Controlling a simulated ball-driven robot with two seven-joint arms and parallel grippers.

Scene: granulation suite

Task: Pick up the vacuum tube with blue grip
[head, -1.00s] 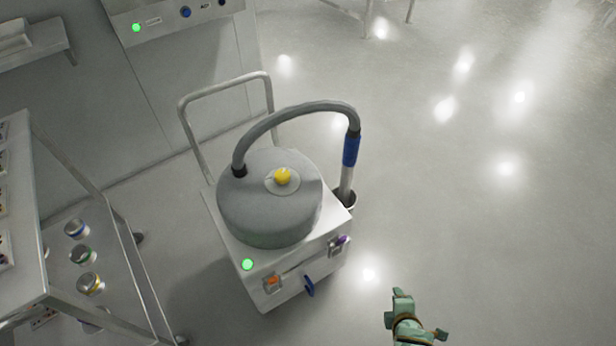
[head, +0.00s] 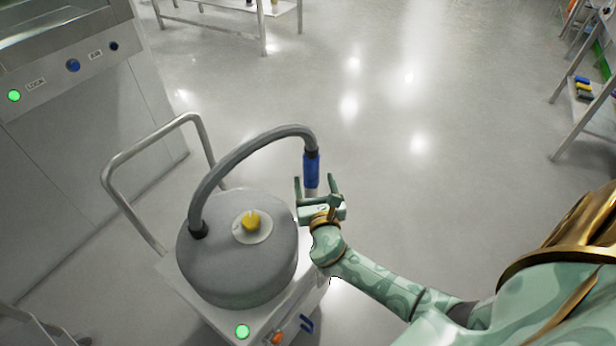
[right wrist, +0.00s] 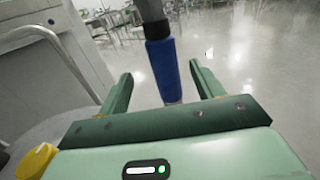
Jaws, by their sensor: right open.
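The vacuum tube's blue grip (head: 311,171) hangs at the end of a grey hose (head: 245,147) that arches from the grey drum of the vacuum unit (head: 235,262). My right gripper (head: 316,186) is open at the grip, with its fingers pointing up and away. In the right wrist view the blue grip (right wrist: 163,70) stands upright between and beyond the two open fingers (right wrist: 160,82), with a gap on both sides. The tube's lower end is hidden behind my gripper. My left gripper is not in view.
The vacuum cart has a tubular push handle (head: 150,180), a yellow knob (head: 251,221) and a green light (head: 242,331). A cabinet with buttons (head: 73,65) stands at the left. A rack (head: 585,100) stands at the far right. The floor beyond the cart is clear.

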